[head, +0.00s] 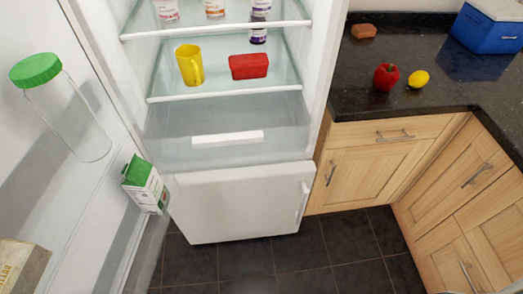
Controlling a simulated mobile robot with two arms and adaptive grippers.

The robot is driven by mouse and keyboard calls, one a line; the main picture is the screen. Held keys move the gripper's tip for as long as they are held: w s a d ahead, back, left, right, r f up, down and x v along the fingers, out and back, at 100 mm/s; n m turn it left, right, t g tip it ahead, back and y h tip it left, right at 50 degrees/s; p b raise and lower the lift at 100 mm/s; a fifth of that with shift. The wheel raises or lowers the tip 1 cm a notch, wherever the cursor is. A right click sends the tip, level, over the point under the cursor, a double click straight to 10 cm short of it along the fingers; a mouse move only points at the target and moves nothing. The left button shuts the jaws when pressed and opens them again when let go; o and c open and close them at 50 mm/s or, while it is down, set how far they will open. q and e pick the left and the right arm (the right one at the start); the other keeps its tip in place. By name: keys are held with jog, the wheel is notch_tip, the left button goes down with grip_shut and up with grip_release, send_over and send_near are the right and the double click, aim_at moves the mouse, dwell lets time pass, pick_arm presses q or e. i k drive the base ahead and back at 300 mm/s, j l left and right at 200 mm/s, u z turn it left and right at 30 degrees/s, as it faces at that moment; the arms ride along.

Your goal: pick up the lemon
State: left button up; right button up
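The yellow lemon (418,79) lies on the dark granite counter (367,66) at the upper right of the head view. It sits just right of a red pepper or apple-like item (386,77), with a small gap between them. The lemon is fully visible. Neither of my grippers shows in the head view.
An open fridge stands left of the counter, its door (110,150) swung left. Its shelves hold a yellow mug (190,65), a red box (249,66) and several jars. A brown block (364,31) and a blue cooler (487,28) stand farther back. Wooden cabinets (375,165) are below.

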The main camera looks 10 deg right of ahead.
aim_at(418, 78)
jog(key=z, duration=1.3)
